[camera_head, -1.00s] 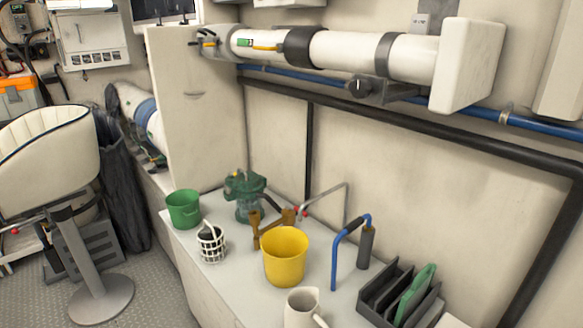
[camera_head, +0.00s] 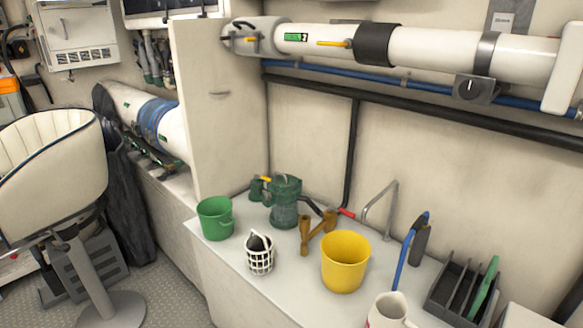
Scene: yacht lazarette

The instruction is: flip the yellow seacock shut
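A small yellow handle (camera_head: 265,179) shows at the back of the white counter (camera_head: 225,262), beside a green strainer-like fitting with a clear bowl (camera_head: 285,203). It looks like the yellow seacock's lever, but it is small and partly hidden by the fitting, so I cannot tell its exact angle. Another yellow lever (camera_head: 334,43) lies along the white overhead pipe (camera_head: 430,55). A red handle (camera_head: 346,213) sits to the right on the counter. Neither of my grippers is in view.
On the counter stand a green bucket (camera_head: 214,219), a white basket (camera_head: 260,255), brown wooden pieces (camera_head: 316,232), a yellow bucket (camera_head: 344,264), a white jug (camera_head: 388,312) and a dark rack (camera_head: 462,292). A cream chair (camera_head: 55,160) stands left. Some floor (camera_head: 165,290) is clear.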

